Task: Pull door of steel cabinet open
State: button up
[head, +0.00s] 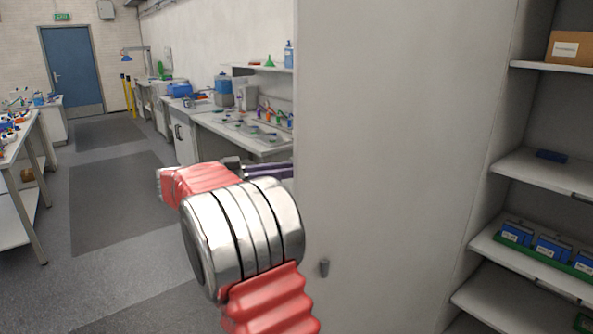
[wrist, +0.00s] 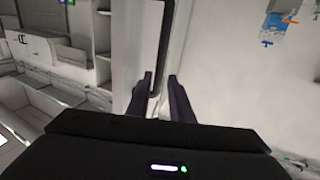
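The steel cabinet's tall pale grey door (head: 400,130) fills the middle of the head view, with shelves showing at its right, so it looks swung out.
Shelves (head: 545,165) at the right hold blue boxes (head: 553,249) and a cardboard box (head: 570,48). A workbench (head: 245,130) stands along the back wall, and a table (head: 20,140) at the left. The floor aisle (head: 120,190) between them is clear to a blue door (head: 72,68).

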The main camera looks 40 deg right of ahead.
jog(key=v, duration=0.9)
dwell(0.3)
